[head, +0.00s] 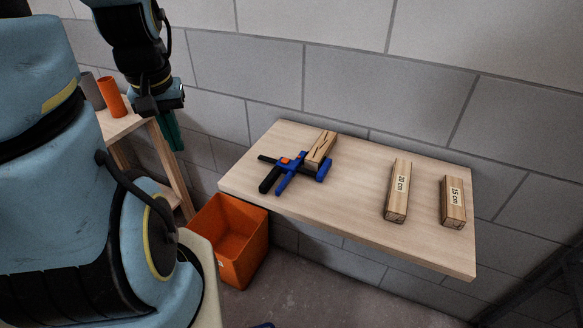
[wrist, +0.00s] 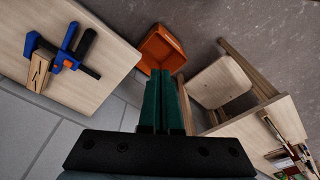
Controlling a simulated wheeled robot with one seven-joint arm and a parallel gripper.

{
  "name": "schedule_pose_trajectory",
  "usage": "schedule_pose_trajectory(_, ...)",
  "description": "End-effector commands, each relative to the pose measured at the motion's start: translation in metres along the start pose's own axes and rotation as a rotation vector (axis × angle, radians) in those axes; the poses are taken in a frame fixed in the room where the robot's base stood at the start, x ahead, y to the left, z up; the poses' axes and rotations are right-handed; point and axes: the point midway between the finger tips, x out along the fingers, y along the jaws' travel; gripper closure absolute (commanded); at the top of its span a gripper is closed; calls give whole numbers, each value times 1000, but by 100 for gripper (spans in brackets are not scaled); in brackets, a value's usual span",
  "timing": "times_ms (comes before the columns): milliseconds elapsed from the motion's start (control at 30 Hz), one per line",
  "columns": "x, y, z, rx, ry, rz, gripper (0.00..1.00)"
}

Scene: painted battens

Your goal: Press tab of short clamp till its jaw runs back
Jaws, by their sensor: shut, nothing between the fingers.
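A blue clamp with black parts (head: 283,182) lies at the left end of the wooden wall shelf, beside or around a short wooden block (head: 321,147). I cannot tell whether its jaw touches the block. A small orange tab (head: 286,160) shows on its body. In the wrist view the clamp (wrist: 68,48) and its orange tab (wrist: 68,63) are at the upper left. My gripper (head: 179,147) hangs in the air left of the shelf, well apart from the clamp. Its green fingers (wrist: 165,75) are shut and empty.
Blocks marked 20 cm (head: 397,190) and 15 cm (head: 453,203) lie on the right of the shelf (head: 350,215). An orange bin (head: 233,245) stands on the floor below its left end. A wooden stand (head: 122,125) with two cylinders is at left. Mid-shelf is clear.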

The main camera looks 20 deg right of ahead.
Motion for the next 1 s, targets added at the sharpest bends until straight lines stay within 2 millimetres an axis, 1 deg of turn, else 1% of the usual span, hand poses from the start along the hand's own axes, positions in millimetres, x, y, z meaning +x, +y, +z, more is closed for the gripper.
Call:
schedule_pose_trajectory(167,9,16,-6,39,-17,-25,100)
schedule_pose_trajectory(467,30,67,-27,140,-14,-153,100)
schedule_pose_trajectory(667,40,110,-44,201,55,-252,100)
schedule_pose_trajectory(800,44,144,-54,237,136,-312,100)
schedule_pose_trajectory(1000,43,195,-66,275,273,-361,100)
